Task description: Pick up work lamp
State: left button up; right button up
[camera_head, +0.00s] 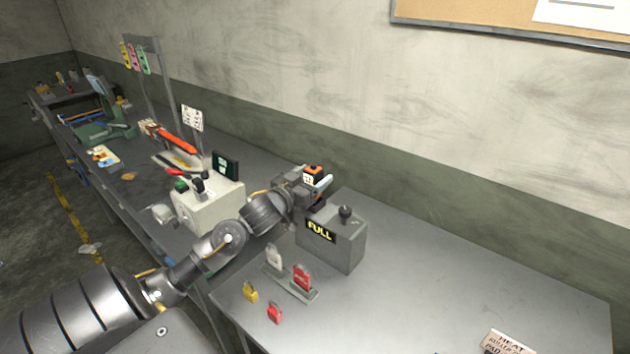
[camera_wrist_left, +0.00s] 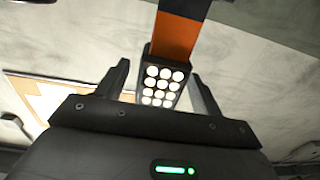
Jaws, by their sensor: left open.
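The work lamp (camera_head: 313,172) is a small orange and black block with a face of white round LEDs. In the head view it shows at the end of my left arm, just behind the grey FULL box; what it rests on is hidden. In the left wrist view the lamp (camera_wrist_left: 163,88) shows its LED face and orange body between the two fingers. My left gripper (camera_head: 319,187) is open, with a gap between each finger and the lamp in the left wrist view (camera_wrist_left: 160,85). My right gripper is not in view.
The grey FULL box (camera_head: 333,238) with a black knob stands close below my left gripper. A beige control box (camera_head: 208,207) is left of my forearm. Red and yellow padlocks (camera_head: 274,312) lie at the table's front. The right part of the table (camera_head: 450,290) is mostly clear.

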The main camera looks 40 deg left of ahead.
pick_arm(q)
jog(key=shift+w, duration=0.3)
jog(key=shift+s, duration=0.1)
jog(key=shift+c, duration=0.5)
jog(key=c, duration=0.9)
jog(key=shift+c, duration=0.9)
jog(key=shift+r, duration=0.15)
